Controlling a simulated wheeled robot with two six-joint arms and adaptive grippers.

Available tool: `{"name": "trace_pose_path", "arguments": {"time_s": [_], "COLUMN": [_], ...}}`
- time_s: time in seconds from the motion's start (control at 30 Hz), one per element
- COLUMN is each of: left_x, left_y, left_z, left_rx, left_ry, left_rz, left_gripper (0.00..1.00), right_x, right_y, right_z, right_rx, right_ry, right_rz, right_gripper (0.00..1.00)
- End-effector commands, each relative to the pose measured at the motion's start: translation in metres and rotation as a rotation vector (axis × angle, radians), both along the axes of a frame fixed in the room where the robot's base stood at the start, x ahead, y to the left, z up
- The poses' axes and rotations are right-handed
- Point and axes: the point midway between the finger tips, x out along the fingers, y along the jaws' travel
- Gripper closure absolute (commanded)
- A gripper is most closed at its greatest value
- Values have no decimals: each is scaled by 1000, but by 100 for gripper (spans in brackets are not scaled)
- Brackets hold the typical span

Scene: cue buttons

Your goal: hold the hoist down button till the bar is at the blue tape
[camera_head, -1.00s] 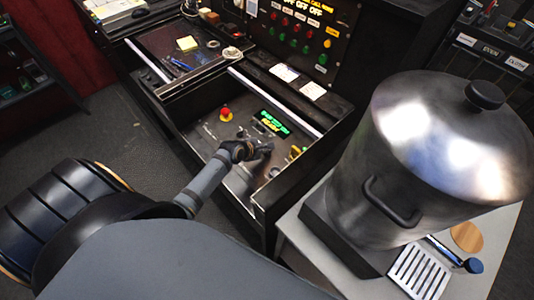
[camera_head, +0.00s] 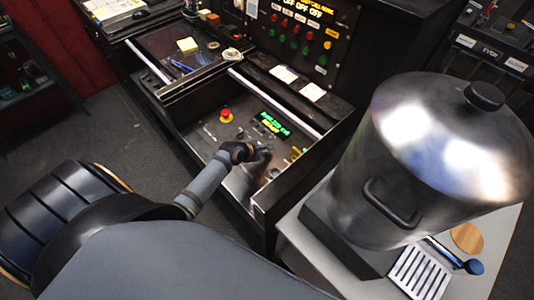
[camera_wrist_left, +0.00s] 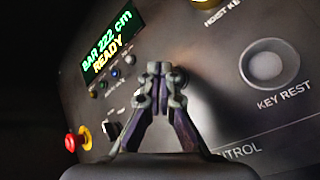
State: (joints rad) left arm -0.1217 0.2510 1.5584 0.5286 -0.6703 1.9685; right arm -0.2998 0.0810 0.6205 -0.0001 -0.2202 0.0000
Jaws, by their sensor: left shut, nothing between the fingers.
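My left gripper (camera_head: 261,154) is over the control panel (camera_head: 205,133) inside the open drawer. In the left wrist view its fingers (camera_wrist_left: 160,72) are shut with nothing between them, pointing at the panel. They hide part of the panel's middle, and I cannot tell whether they touch it. The display (camera_wrist_left: 110,45) reads "BAR 222 cm READY" and also glows in the head view (camera_head: 271,124). Small buttons (camera_wrist_left: 115,72) sit below it; their labels are too small to read. I cannot make out the down button, the bar or blue tape. My right gripper is not in view.
A red stop button (camera_wrist_left: 76,140) on a yellow base is at the panel's left. A round key rest (camera_wrist_left: 270,66) is at its right. A large metal pot (camera_head: 445,150) stands right of the drawer. Another open drawer (camera_head: 150,68) is behind left.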

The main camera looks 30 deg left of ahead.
Motion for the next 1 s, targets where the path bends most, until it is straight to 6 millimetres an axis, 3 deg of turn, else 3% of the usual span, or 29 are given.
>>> {"name": "trace_pose_path", "arguments": {"time_s": [1.0], "left_x": [0], "left_y": [0], "left_z": [-11], "left_rx": [-1], "left_ry": [0], "left_rz": [1], "left_gripper": [100], "right_x": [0], "right_y": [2], "right_z": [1], "right_rx": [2], "right_ry": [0], "right_rz": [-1], "right_gripper": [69]}}
